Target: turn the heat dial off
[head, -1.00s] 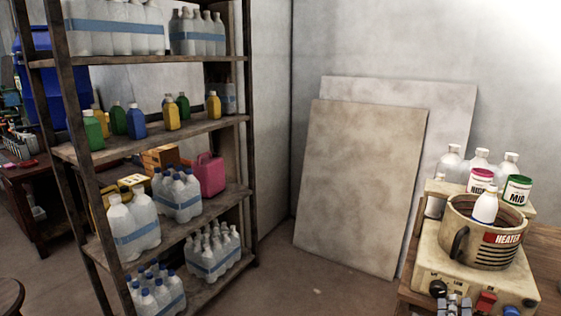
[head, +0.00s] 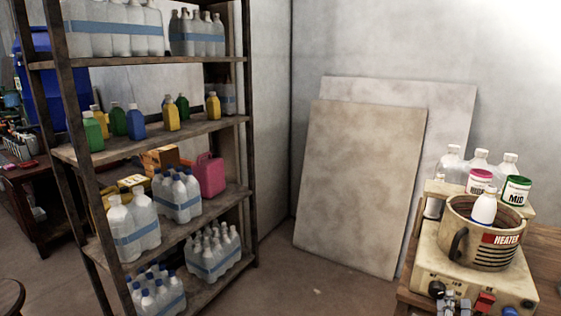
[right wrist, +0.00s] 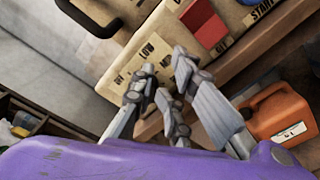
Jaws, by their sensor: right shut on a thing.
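The heater base (head: 470,279) is a cream box at the lower right in the head view, with the heater pot (head: 480,252) on top. The black heat dial (head: 437,289) is on its front, at the left end. My right gripper (head: 451,297) is at the dial, shut on it; its grey fingers also show in the right wrist view (right wrist: 165,70). There the fingers hide the dial, so its pointer cannot be read. Labels including LOW show around the fingers. My left gripper is not in view.
A red switch (head: 485,303) sits right of the gripper on the same front, close to the fingers. A white bottle (head: 484,207) stands in the pot. In the right wrist view an orange jug (right wrist: 280,117) is below. A bottle shelf (head: 150,140) stands at left.

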